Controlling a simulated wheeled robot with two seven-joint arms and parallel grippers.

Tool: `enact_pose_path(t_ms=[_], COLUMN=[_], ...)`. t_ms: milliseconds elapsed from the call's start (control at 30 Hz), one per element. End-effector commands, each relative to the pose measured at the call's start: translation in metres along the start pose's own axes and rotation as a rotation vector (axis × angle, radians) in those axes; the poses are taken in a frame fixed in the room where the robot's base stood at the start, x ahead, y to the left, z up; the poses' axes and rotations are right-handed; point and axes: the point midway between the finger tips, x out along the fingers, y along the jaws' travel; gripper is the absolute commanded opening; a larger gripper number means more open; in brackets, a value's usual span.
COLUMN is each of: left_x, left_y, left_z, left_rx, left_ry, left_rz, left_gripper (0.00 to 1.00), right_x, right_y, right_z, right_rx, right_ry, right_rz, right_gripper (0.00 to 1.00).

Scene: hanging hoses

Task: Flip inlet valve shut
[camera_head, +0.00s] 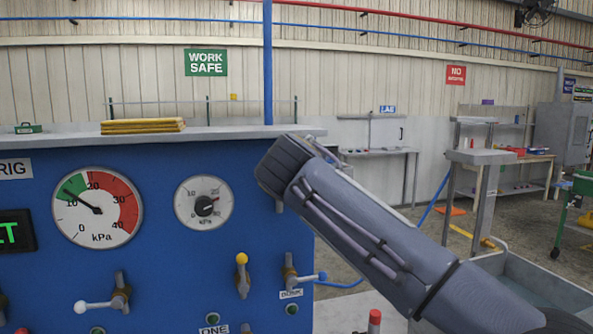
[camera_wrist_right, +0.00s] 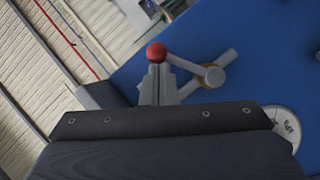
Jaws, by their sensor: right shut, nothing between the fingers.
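A blue panel (camera_head: 150,240) carries several lever valves. In the head view one has a white ball tip (camera_head: 80,307), one a yellow tip (camera_head: 242,258) and one a blue tip (camera_head: 322,276). In the right wrist view a valve with a brass hub (camera_wrist_right: 211,76) has a grey lever and a red ball tip (camera_wrist_right: 156,52). No label reading inlet is legible. My right gripper (camera_wrist_right: 158,75) is shut and empty, its fingertips close to the red ball; whether they touch I cannot tell. In the head view my right arm hides this valve. My left gripper is not in view.
Two round gauges (camera_head: 97,207) (camera_head: 204,203) sit above the valves. A yellow stack (camera_head: 143,126) lies on the panel's top ledge. A red-topped post (camera_head: 374,321) stands low in front. Workbenches (camera_head: 482,158) stand at the right, with open floor between.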

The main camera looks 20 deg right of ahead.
Motion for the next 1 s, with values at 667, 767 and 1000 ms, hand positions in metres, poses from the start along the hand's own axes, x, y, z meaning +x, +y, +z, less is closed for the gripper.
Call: enact_pose_path(t_ms=[667, 767, 1000], left_x=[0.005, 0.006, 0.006], left_y=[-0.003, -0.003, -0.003], left_z=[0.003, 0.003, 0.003], left_rx=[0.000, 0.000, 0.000], left_ry=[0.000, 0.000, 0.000], left_rz=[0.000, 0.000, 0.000], left_gripper=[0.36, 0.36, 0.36], right_x=[0.012, 0.013, 0.013], right_y=[-0.007, -0.007, -0.008], right_z=[0.025, 0.026, 0.027], right_rx=[0.324, 0.323, 0.322], right_ry=[0.000, 0.000, -0.001], right_rz=[-0.163, -0.163, -0.162], right_gripper=[0.00, 0.00, 0.00])
